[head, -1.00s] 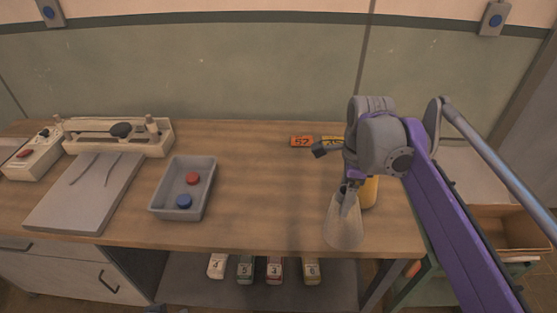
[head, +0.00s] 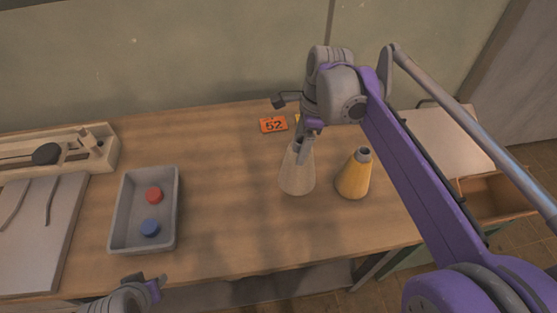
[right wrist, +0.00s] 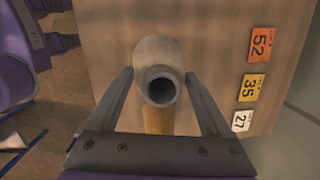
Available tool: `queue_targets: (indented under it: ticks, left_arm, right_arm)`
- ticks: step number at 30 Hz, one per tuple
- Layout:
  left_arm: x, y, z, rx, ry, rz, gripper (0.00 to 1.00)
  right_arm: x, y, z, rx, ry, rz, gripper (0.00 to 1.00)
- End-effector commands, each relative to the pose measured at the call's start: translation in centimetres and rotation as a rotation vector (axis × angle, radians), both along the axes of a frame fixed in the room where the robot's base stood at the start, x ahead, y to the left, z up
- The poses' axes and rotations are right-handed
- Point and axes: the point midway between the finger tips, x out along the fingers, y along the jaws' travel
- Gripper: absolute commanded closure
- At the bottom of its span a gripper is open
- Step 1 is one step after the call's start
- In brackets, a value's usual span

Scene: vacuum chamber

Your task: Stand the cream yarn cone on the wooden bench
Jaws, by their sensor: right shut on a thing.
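The cream yarn cone (head: 297,174) is upright, narrow end up, over the right part of the wooden bench (head: 220,205). My right gripper (head: 304,148) is shut on its narrow top from above. The right wrist view looks down on the hollow top of the cone (right wrist: 160,85) between the two fingers. I cannot tell whether its base touches the bench or is slightly above it. My left gripper (head: 148,286) is at the lower left, in front of the bench; its jaw opening is unclear.
A yellow cone (head: 354,177) stands just right of the cream one. Number cards, including an orange 52 card (head: 273,124), lie behind. A grey tray (head: 116,220) with a red and a blue disc is at left. Bench between tray and cones is clear.

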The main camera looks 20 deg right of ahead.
Motion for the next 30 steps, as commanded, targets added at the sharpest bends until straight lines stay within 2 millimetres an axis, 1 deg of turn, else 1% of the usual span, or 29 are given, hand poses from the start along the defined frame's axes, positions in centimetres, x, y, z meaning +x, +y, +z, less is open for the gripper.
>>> queue_targets:
  ticks: [1,3,8,15,18,25,28,29,30]
  left_arm:
    - [-0.1,0.0,-0.1,0.000,0.001,0.000,0.61]
    - [-0.1,0.0,-0.2,0.000,0.001,0.000,0.61]
    - [-0.1,0.0,-0.2,0.000,0.002,0.000,0.61]
    - [-0.2,0.0,-0.5,0.000,0.003,0.000,0.61]
    - [-0.2,0.0,-0.5,0.000,0.004,0.000,0.61]
    - [-0.2,0.0,-0.5,0.000,0.004,0.000,0.61]
    - [-0.3,0.0,-0.7,0.000,0.005,0.000,0.61]
    - [-0.3,0.0,-0.7,0.000,0.005,0.000,0.61]
    - [-0.3,0.0,-0.7,0.000,0.005,0.000,0.61]
  right_arm:
    - [0.0,0.0,-1.1,0.000,0.000,0.000,1.00]
    - [0.0,0.0,-2.1,0.000,0.000,0.000,1.00]
    - [0.0,0.0,-3.5,0.000,0.000,0.000,1.00]
    - [0.0,0.0,-6.8,-0.001,0.000,0.000,1.00]
    - [0.0,0.0,-7.4,-0.001,0.000,0.000,1.00]
    - [0.0,0.0,-7.4,-0.001,0.000,0.000,1.00]
    - [0.0,0.0,-7.7,-0.001,0.000,0.000,1.00]
    - [0.0,0.0,-7.7,-0.001,0.000,0.000,0.14]
    - [0.0,0.0,-7.6,-0.001,0.000,0.000,0.06]
